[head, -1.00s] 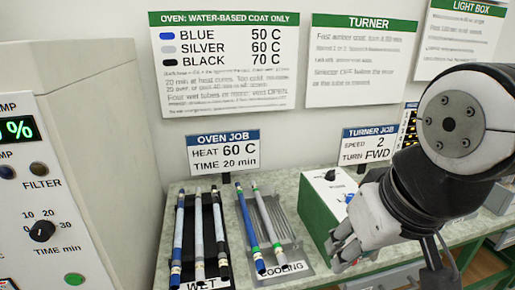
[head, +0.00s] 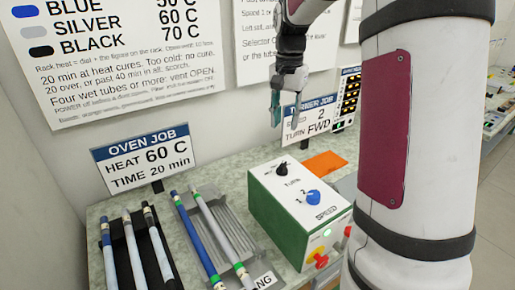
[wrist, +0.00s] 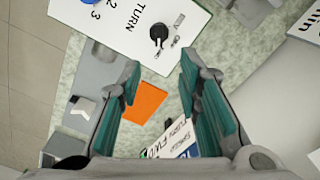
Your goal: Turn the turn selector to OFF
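The turn selector (head: 282,168) is a black knob on the white top of the green turner box (head: 274,208), behind the blue speed knob (head: 313,197). In the wrist view the turn selector (wrist: 158,32) is at the top, past the fingertips; its small labels are not readable and I cannot tell its setting. My gripper (head: 285,115) hangs above and behind the box, in front of the turner job sign. In the wrist view my gripper (wrist: 160,62) has its teal-padded fingers wide apart with nothing between them. It is apart from the knob.
An orange patch (head: 325,165) lies behind the box. The turner job sign (head: 305,122) stands at the back. Red and yellow parts (head: 321,259) and a lit green light are on the box front. Racks with tubes (head: 195,240) stand to the left. My arm covers the right side.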

